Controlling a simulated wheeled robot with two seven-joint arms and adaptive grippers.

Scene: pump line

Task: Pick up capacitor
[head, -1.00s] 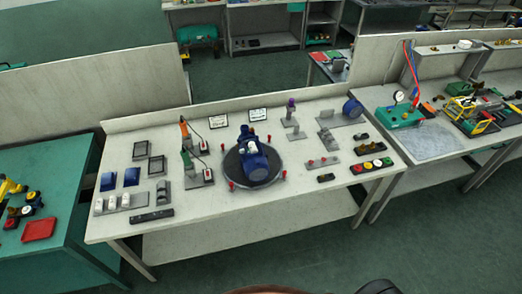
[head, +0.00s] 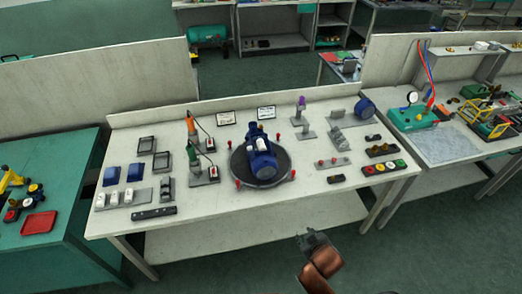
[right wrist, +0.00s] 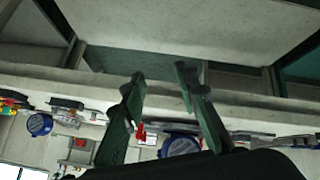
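I cannot tell for sure which part is the capacitor. Several small white parts (head: 115,199) stand on a grey holder at the left front of the white workbench (head: 270,205). A purple-topped part (head: 300,104) stands upright in a grey holder at the back. My right gripper (head: 312,238) is in front of the bench's front edge, well away from these parts. In the right wrist view its two dark fingers (right wrist: 160,84) are apart with nothing between them. My left gripper is not in view.
A blue motor (head: 261,160) sits on a dark round plate mid-bench. Two tools (head: 192,128) in stands are left of it. A button row (head: 384,167) lies at the right. The front strip of the bench is mostly clear. A green table (head: 45,245) is at the left.

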